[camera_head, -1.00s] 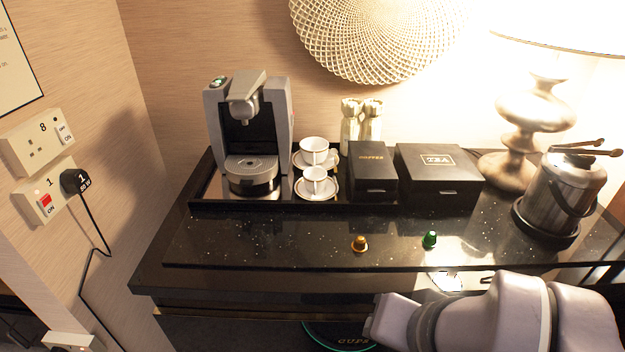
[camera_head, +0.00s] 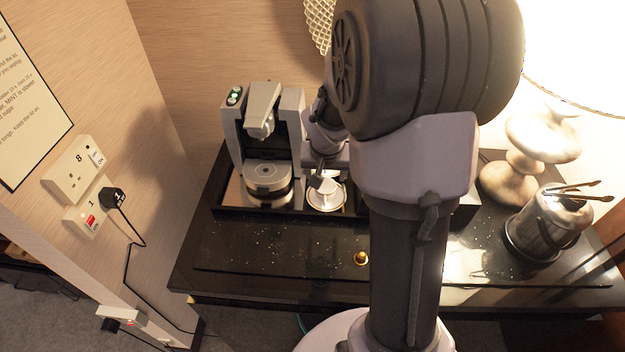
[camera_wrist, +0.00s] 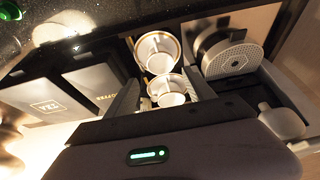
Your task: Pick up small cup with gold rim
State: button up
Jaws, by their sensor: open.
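Two small white cups with gold-brown rims stand on saucers in the wrist view. The front cup (camera_wrist: 158,58) is at the top and the rear cup (camera_wrist: 169,90) is just below it. The front saucer (camera_head: 325,205) shows in the head view, its cup partly covered by my gripper. The rear cup is hidden there behind my arm. My gripper (camera_wrist: 164,80) is open and empty, its fingers on either side of the rear cup in the picture. I cannot tell whether they touch it. In the head view my gripper (camera_head: 323,184) is over the cup area.
The coffee machine (camera_head: 265,135) stands close beside the cups; it also shows in the wrist view (camera_wrist: 232,55). The coffee box (camera_wrist: 98,85) and tea box (camera_wrist: 45,105) are on the other side.

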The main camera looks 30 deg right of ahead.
jog(key=b, duration=0.2)
send_near(325, 191)
jog(key=shift+s+f, duration=0.15)
jog(key=shift+f, duration=0.05)
jog(key=x, duration=0.5)
jog(key=shift+w+d+b, duration=0.2)
jog(key=shift+b, duration=0.15)
jog(key=shift+r, duration=0.1)
jog(key=c, duration=1)
jog(key=shift+c, duration=0.2)
